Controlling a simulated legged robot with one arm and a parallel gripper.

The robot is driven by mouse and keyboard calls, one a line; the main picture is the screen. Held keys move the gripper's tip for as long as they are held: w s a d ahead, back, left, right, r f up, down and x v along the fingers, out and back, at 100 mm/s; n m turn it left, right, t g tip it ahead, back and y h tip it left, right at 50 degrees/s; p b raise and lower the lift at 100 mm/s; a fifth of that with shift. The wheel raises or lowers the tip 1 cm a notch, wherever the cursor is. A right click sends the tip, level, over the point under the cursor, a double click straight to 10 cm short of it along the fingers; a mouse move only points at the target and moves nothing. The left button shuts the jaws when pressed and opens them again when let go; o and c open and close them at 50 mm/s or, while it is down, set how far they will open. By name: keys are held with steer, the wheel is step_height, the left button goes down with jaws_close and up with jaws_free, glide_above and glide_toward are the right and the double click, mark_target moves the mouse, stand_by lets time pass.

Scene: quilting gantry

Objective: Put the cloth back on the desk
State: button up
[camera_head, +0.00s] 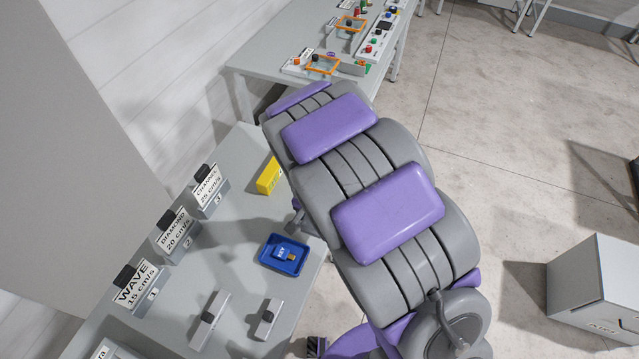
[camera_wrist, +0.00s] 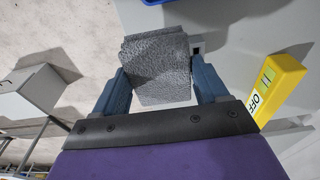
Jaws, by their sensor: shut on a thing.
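In the wrist view, my gripper (camera_wrist: 160,82) is shut on a grey, textured, folded cloth (camera_wrist: 156,55), with one blue-grey finger on each side. The cloth appears across the edge of the grey desk (camera_wrist: 245,40); I cannot tell whether it touches the desk. In the head view, the desk (camera_head: 225,255) fills the lower left, while my arm hides the gripper and cloth.
A blue tray (camera_head: 266,262) with a tagged item (camera_head: 285,252) and a yellow block (camera_head: 268,176) sit on the desk. Label holders (camera_head: 176,234) line its back. Two small grey blocks (camera_head: 209,319) (camera_head: 268,319) stand in front. A grey cabinet (camera_head: 590,290) stands right.

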steer(key=w, duration=0.4)
steer(key=w+f, duration=0.1)
steer(key=w, duration=0.3)
steer(key=w+b, duration=0.1)
steer(key=w, duration=0.4)
steer(key=shift+w+d+f, duration=0.1)
steer(key=shift+d+f, duration=0.05)
steer(key=shift+f, duration=0.05)
step_height(320, 180, down, 4)
steer(key=shift+r+b, duration=0.15)
steer(key=shift+b, duration=0.35)
steer(key=shift+r, duration=0.1)
steer(key=o, duration=1.1)
